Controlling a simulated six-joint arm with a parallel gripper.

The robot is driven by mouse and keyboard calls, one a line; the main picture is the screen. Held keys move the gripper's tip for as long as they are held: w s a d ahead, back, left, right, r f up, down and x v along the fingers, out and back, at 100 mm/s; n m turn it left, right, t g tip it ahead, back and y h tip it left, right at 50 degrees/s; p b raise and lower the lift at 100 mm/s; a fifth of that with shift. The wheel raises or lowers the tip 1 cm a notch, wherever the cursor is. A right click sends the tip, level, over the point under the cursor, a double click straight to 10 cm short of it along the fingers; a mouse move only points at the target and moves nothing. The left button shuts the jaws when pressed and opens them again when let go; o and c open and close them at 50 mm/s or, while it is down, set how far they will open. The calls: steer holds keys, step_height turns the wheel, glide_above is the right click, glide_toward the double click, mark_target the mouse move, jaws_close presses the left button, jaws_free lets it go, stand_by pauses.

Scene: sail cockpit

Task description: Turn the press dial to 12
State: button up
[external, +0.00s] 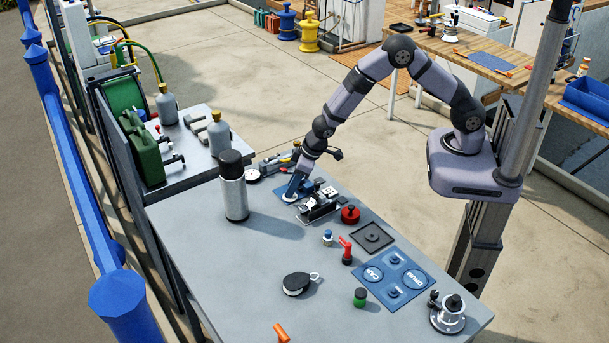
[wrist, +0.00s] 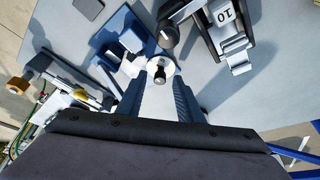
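My gripper (external: 293,186) points down over the grey workbench, at a blue fixture (external: 283,191). In the wrist view my gripper (wrist: 161,78) has its two dark blue fingers apart, with a pale round disc (wrist: 152,66) and a small dark-tipped knob (wrist: 160,77) between or just beyond the fingertips. I cannot tell whether the fingers touch it. The blue fixture (wrist: 122,42) stands beside the disc. No scale around the knob is readable, and I cannot tell which part is the press dial.
A tall silver flask (external: 234,190) stands left of my gripper. A red round item (external: 350,214), a black square tray (external: 372,236) and a blue board (external: 393,276) lie to the right. Tools (external: 275,163) lie behind. The bench's front left is largely clear.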

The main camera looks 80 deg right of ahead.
jaws_close()
steer(key=shift+r+p, duration=0.15)
steer(key=shift+p, duration=0.35)
steer(key=shift+r+p, duration=0.15)
steer(key=shift+p, duration=0.45)
steer(key=shift+n+p, duration=0.3)
steer(key=shift+p, duration=1.5)
steer(key=p, duration=0.2)
steer(key=shift+n+y+p, duration=0.3)
steer(key=shift+n+p, duration=0.1)
steer(key=shift+w+f, duration=0.1)
steer(key=shift+f, duration=0.2)
